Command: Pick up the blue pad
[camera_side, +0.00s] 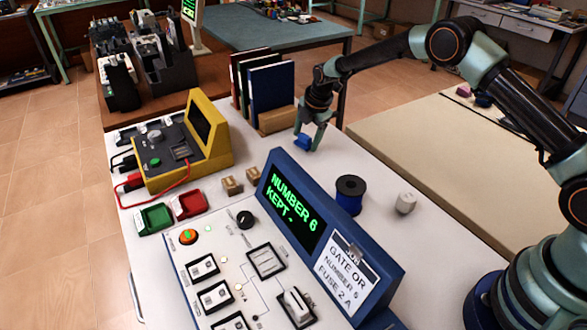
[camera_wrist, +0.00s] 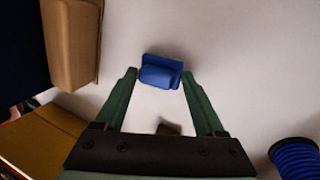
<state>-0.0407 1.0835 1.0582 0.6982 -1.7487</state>
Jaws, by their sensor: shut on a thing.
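The blue pad (camera_side: 303,143) is a small blue block with a wider flat plate along one side, best seen in the wrist view (camera_wrist: 161,72). My gripper (camera_side: 311,138) points down over the white table, in front of the books. Its two green fingers, also in the wrist view (camera_wrist: 160,78), are shut on the blue pad, one on each side. The pad is at or close above the tabletop; I cannot tell if it touches.
Upright books (camera_side: 270,90) and a cardboard box (camera_side: 276,120) stand just left of my gripper. A yellow console (camera_side: 215,150), a blue spool (camera_side: 349,203), a white cylinder (camera_side: 405,203) and a blue display panel (camera_side: 370,278) are around. The tabletop between the pad and spool is clear.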

